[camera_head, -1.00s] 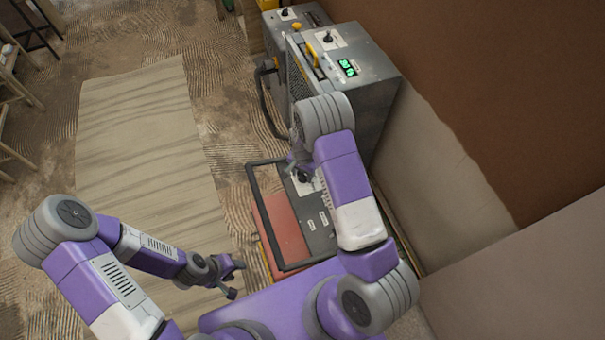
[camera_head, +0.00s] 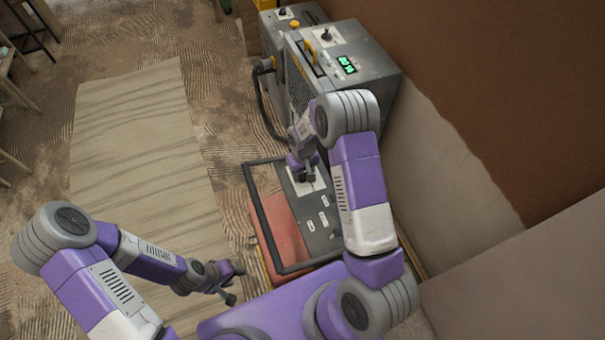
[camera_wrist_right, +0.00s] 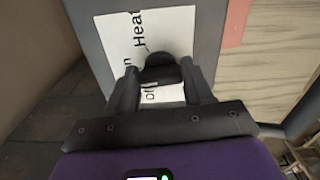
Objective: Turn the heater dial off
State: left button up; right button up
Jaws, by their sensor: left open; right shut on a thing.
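The heater (camera_head: 284,228) is a low red unit with a grey top panel and a black tube frame. Its dial (camera_wrist_right: 162,66) is a dark knob on a white label (camera_wrist_right: 118,42) that reads "Heat" and partly shows "of"; the rest is hidden. My right gripper (camera_wrist_right: 160,80) is shut on the dial, one finger on each side. In the head view, my right gripper (camera_head: 303,174) is over the far end of the panel and mostly covers the dial. I cannot read the dial's pointer. My left gripper (camera_head: 236,283) is open and empty, left of the heater.
A tall grey machine (camera_head: 352,92) with a green display and its own knob stands just beyond the heater. A second grey machine is behind it. The wall (camera_head: 450,190) is close on the right. The floor board (camera_head: 135,150) at left is clear.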

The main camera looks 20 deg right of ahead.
aim_at(304, 173)
jog(key=n+b, duration=0.1)
jog(key=n, duration=0.4)
jog(key=shift+d+n, duration=0.15)
jog(key=shift+n, duration=0.15)
jog(key=n, duration=0.5)
jog(key=shift+w+b, duration=0.1)
jog(key=shift+b, duration=0.2)
jog(key=shift+n, duration=0.3)
jog(key=o, duration=1)
jog(key=shift+o, duration=0.2)
notch_tip(304, 173, up, 8)
jog(key=shift+f+p, duration=0.2)
jog(key=shift+p, duration=0.4)
